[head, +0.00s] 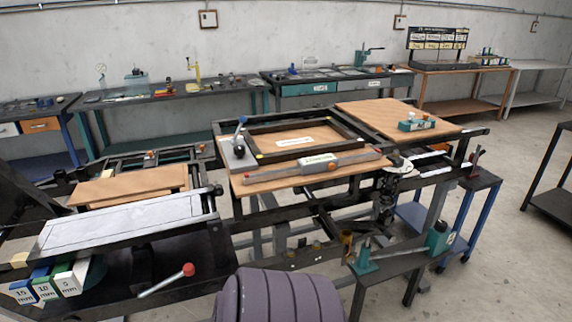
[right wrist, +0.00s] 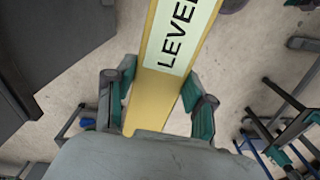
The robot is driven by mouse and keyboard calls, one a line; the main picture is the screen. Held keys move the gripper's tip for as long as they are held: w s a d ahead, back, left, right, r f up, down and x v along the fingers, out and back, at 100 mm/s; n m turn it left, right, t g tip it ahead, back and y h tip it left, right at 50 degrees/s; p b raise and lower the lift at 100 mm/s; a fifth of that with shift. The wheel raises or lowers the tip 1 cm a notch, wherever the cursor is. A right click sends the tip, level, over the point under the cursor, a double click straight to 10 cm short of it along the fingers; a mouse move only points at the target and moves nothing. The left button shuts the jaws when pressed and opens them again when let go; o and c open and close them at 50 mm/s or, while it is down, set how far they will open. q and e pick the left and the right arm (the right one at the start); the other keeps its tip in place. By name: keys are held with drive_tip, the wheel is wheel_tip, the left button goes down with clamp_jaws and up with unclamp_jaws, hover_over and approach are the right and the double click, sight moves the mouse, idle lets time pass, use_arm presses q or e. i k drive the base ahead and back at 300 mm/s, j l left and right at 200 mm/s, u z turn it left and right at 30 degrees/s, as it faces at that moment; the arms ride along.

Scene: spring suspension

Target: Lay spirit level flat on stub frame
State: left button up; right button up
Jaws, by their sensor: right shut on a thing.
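The spirit level (right wrist: 160,95) is a yellow bar with a pale label reading "LEVEL", seen only in the right wrist view. It runs up out of the top of that view, so its far end is hidden. My right gripper (right wrist: 165,100) is shut on it, with one teal-padded finger on each side. A black rectangular frame (head: 347,127) with a white label lies on the middle bench in the head view; it may be the stub frame, but I cannot read the label. Neither gripper shows in the head view.
A grey bar with red-tipped ends (head: 318,166) lies along the near side of the black frame. A wooden board (head: 378,118) is at right, with a teal block (head: 416,124) on it. A pale plate (head: 125,222) and labelled blocks (head: 45,288) are at left. Open floor lies at right.

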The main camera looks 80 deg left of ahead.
sight(120, 223)
drive_tip(key=u, duration=2.45)
